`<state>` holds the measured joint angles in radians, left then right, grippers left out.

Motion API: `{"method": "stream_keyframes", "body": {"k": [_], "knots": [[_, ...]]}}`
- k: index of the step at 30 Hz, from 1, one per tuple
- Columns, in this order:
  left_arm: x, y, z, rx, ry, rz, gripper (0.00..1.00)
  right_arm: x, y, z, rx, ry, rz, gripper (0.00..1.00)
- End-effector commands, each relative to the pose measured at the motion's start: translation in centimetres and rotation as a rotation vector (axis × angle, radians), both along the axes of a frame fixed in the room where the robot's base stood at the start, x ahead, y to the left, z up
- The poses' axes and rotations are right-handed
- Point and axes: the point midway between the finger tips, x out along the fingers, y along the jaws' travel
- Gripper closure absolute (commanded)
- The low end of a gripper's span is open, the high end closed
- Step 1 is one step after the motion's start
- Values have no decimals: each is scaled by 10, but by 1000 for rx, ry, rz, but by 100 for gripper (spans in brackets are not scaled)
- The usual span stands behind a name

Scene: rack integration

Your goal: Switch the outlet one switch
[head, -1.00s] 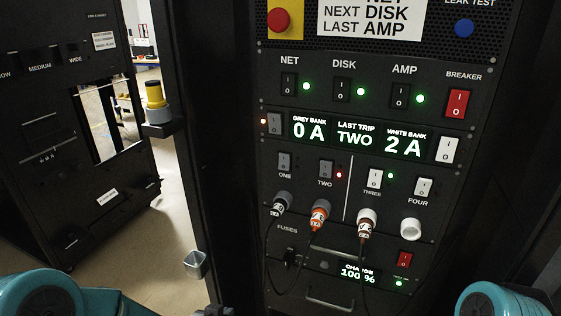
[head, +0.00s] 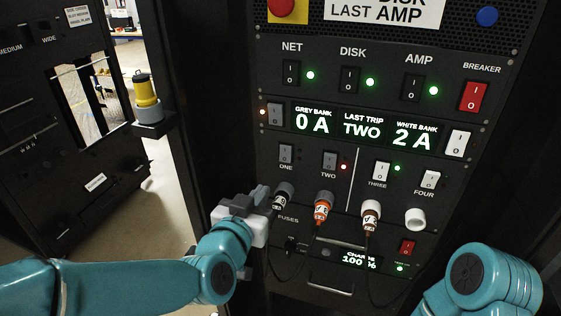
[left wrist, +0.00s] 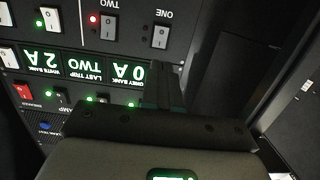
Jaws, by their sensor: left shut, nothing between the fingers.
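The outlet one switch (head: 286,154) is a small grey rocker above the label ONE on the dark rack panel. It also shows upside down in the left wrist view (left wrist: 160,37). No lit lamp shows beside it. My left gripper (head: 266,196) is shut and empty, below and slightly left of the switch in the head view, overlapping the area beside the black plug. In the left wrist view its dark fingers (left wrist: 165,85) appear between the switch and the camera, apart from the switch in the picture. Any contact with the panel cannot be told. My right gripper is out of view.
The switch TWO (head: 329,160) has a red lamp beside it; THREE (head: 381,170) has a green one. A black plug (head: 283,195), an orange plug (head: 323,207) and a brown-white plug (head: 370,214) hang cables below.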

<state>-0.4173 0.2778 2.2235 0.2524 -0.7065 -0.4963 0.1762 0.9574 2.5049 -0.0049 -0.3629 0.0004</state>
Motion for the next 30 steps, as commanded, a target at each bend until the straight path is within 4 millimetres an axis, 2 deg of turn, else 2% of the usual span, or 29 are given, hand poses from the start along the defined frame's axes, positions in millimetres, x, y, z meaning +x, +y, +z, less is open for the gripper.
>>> {"method": "stream_keyframes", "body": {"k": [8,11,21,25,30], "knots": [[11,-2,-1,0,2,1,100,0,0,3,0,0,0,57],[26,-6,-3,2,3,1,100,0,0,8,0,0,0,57],[97,-28,-12,1,3,0,100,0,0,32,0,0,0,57],[117,-34,-15,0,3,1,100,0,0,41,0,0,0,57],[133,-40,-18,1,3,-1,100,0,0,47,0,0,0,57]]}}
